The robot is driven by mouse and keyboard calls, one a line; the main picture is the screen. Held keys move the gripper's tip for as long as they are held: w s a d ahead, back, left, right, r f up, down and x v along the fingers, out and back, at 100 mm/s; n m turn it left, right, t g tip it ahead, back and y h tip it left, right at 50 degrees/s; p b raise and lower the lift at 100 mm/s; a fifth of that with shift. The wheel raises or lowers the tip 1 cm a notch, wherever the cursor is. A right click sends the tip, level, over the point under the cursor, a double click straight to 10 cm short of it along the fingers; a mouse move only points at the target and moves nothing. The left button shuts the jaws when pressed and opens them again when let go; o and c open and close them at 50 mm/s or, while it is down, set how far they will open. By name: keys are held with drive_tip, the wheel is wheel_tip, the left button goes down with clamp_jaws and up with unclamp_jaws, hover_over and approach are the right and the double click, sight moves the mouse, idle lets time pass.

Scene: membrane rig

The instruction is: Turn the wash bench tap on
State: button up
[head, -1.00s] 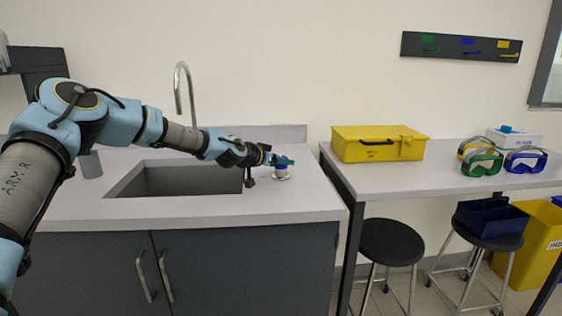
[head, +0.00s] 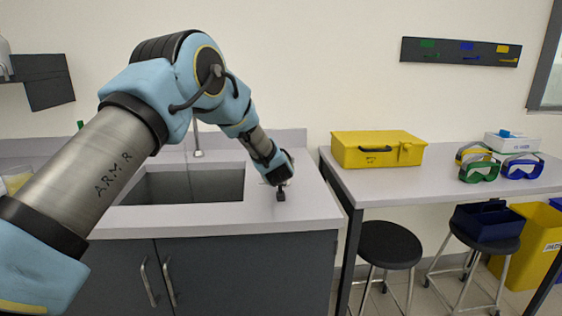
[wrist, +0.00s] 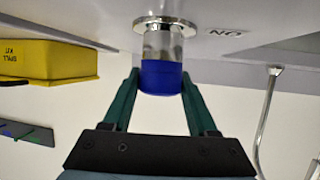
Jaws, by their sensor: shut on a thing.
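The tap's blue knob (wrist: 161,78) sits on a short metal stem with a round flange (wrist: 165,24) on the bench top. The wrist view shows it upside down. My gripper (wrist: 161,76) has its green fingers on both sides of the knob and is shut on it. A label (wrist: 227,32) beside the flange reads ON, inverted.
A side table on the right holds a yellow case (head: 378,149) and several goggles (head: 480,166). Stools (head: 389,243) stand below. The bench top (head: 315,205) right of my gripper is clear.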

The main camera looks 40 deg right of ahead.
drive_tip(key=shift+r+n+t+y+p, duration=0.15)
drive_tip(key=shift+n+t+y+p, duration=0.45)
drive_tip(key=shift+p, duration=0.3)
drive_tip(key=shift+f+n, duration=0.2)
drive_tip(key=shift+n, duration=0.1)
drive_tip(key=o, duration=1.4)
drive_tip(key=shift+y, duration=0.3)
drive_tip(key=shift+s, duration=0.1)
drive_tip(key=b+v, duration=0.3)
drive_tip(key=v, duration=0.7)
drive_tip(key=shift+s+a+r, duration=0.1)
drive_tip(key=shift+s+a, duration=0.1)
drive_tip(key=shift+a, duration=0.05)
